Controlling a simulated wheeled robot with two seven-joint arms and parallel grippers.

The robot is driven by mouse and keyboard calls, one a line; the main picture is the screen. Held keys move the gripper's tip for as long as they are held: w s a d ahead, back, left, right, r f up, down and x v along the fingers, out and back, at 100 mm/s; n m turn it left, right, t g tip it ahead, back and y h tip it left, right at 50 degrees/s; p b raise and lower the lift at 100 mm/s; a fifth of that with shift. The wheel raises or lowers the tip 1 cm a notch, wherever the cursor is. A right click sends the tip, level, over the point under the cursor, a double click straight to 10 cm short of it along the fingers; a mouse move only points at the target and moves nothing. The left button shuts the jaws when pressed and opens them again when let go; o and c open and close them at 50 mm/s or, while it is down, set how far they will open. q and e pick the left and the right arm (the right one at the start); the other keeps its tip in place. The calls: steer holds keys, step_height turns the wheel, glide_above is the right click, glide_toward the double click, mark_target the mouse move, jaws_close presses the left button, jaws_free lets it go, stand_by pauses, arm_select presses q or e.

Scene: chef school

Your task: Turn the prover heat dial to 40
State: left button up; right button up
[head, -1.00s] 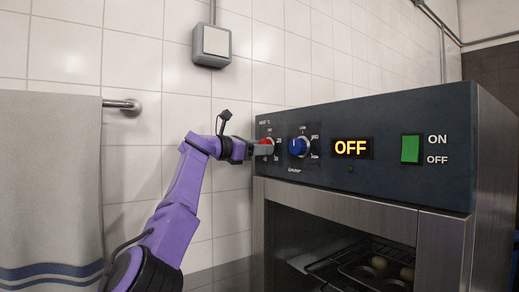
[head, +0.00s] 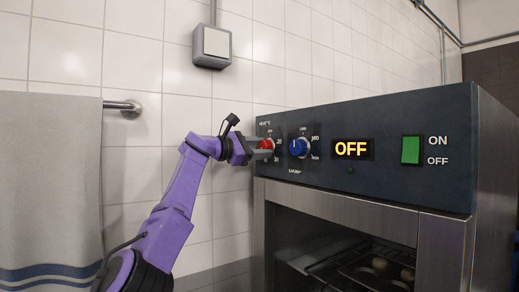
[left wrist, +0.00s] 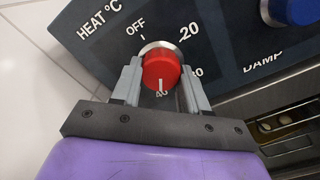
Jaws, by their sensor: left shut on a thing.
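The red heat dial (head: 266,144) is at the left end of the dark control panel (head: 385,115). In the left wrist view the dial (left wrist: 161,72) lies under the labels HEAT °C and OFF. Its white mark points down in the picture, at the label 40, which is partly covered. The label 20 is to its upper right. My left gripper (head: 254,148) is at the dial, and its two grey fingers (left wrist: 160,85) are shut on the dial's sides. My right gripper is in neither view.
A blue damp dial (head: 298,147) sits close right of the red one. Further right are a display reading OFF (head: 352,149) and a green switch (head: 411,150). A towel (head: 50,190) hangs on the left. A grey wall box (head: 212,45) is above.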

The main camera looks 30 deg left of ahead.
arm_select(q)
steer(key=shift+r, duration=0.15)
steer(key=o, duration=0.8)
steer(key=shift+c, duration=0.2)
steer(key=o, duration=0.3)
steer(key=shift+w, duration=0.1)
steer(key=shift+f, duration=0.2)
steer(key=b+v, duration=0.7)
steer(key=v, duration=0.3)
steer(key=shift+s, duration=0.2)
steer(key=shift+a, duration=0.1)
